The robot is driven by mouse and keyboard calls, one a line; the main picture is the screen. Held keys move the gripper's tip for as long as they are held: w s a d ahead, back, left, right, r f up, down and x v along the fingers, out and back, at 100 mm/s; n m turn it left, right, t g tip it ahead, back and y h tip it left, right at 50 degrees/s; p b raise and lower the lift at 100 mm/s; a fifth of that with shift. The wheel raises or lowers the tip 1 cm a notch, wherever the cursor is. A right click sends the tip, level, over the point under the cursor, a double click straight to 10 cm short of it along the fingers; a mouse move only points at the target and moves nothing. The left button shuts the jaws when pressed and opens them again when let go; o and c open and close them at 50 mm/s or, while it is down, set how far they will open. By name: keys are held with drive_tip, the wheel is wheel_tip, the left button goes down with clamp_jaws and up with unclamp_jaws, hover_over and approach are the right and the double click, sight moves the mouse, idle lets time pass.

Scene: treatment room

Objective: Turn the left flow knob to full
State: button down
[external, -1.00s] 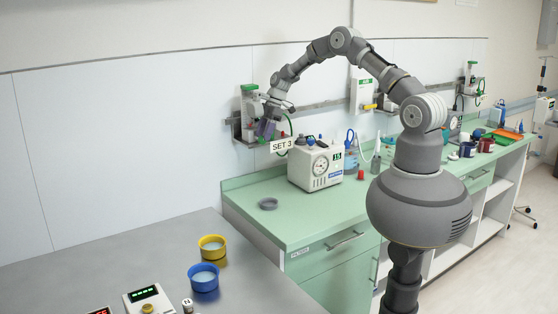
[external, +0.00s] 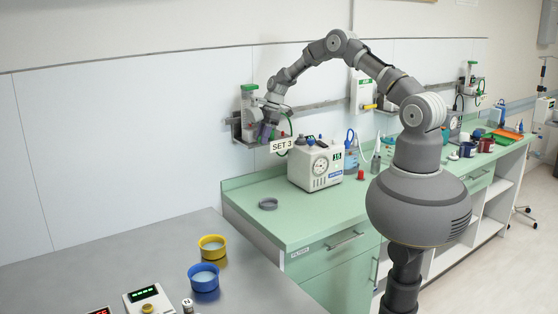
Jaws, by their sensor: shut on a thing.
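My gripper (external: 266,131) is at the left wall unit, a flowmeter with a green top (external: 250,88) mounted on the wall rail. The jaws are shut at the lower front of this unit, where the left flow knob sits. The knob itself is hidden behind the fingers, and its setting cannot be read. A white "SET 3" sign (external: 281,146) shows just below and right of the gripper.
A white device with a dial (external: 315,168) stands on the green counter (external: 290,222) close below the gripper.

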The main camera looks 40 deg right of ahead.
drive_tip(key=h, duration=0.2)
drive_tip(key=a+h, duration=0.1)
drive_tip(key=h, duration=0.1)
drive_tip(key=shift+s+f, duration=0.1)
drive_tip(key=h, duration=0.4)
drive_tip(key=shift+a+f, duration=0.15)
drive_tip(key=shift+a, duration=0.05)
drive_tip(key=h, duration=0.1)
drive_tip(key=h+b, duration=0.2)
drive_tip(key=shift+a+f, duration=0.25)
drive_tip(key=shift+f, duration=0.05)
drive_tip(key=shift+a+f+h+b, duration=0.1)
drive_tip(key=shift+h+b, duration=1.2)
drive_tip(key=shift+h, duration=0.1)
drive_tip(key=c, duration=1)
unclamp_jaws()
drive_tip(key=shift+s, duration=0.1)
drive_tip(key=shift+s+r, duration=0.1)
drive_tip(key=shift+r, duration=0.1)
drive_tip(key=shift+r, duration=0.1)
